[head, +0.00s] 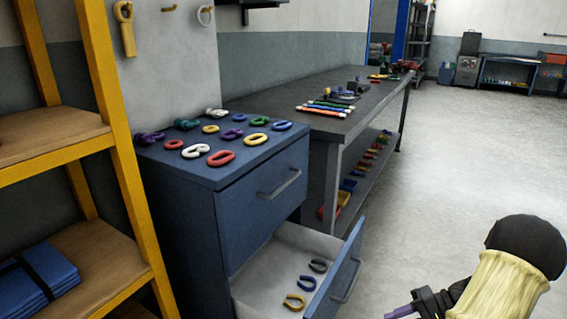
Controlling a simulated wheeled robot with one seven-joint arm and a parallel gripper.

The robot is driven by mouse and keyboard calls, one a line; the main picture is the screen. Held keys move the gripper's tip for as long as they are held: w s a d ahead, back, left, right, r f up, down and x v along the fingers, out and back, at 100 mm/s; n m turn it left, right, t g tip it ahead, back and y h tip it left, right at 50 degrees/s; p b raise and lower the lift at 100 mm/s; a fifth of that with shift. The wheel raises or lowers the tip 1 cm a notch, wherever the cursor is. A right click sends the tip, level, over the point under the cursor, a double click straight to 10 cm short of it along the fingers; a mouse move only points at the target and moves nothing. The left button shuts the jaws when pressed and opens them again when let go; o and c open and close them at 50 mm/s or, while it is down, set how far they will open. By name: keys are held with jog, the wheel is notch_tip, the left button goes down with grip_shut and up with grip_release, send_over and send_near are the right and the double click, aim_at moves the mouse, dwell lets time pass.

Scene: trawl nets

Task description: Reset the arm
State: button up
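My arm shows at the bottom right, with a cream sleeve and a black rounded joint. My gripper (425,303) is the dark part at its left end, partly cut off by the bottom edge. A small purple piece shows at its tip; I cannot tell whether it is a finger or something held. The gripper is in front of and to the right of the open drawer, apart from it in the picture.
A blue cabinet (225,205) has several coloured links on top. Its lower drawer (262,283) is open, with several links inside, and juts toward the aisle. A yellow shelf rack (120,165) stands left, a long workbench (365,105) behind. Floor at right is clear.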

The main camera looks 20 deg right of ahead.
jog(key=w+a+r+n+g+h, duration=0.1)
jog(key=a+r+n+h, duration=0.2)
jog(key=a, duration=0.7)
jog(key=w+a+r+n+g+h, duration=0.1)
jog(key=w+a+r+n+h, duration=0.2)
jog(key=a, duration=0.7)
jog(key=a+r+n+h, duration=0.2)
jog(key=a+r+h, duration=0.15)
jog(key=a, duration=0.65)
notch_tip(320, 180, up, 38)
jog(key=p, duration=3.9)
jog(key=shift+a+h, duration=0.1)
jog(key=shift+h, duration=0.15)
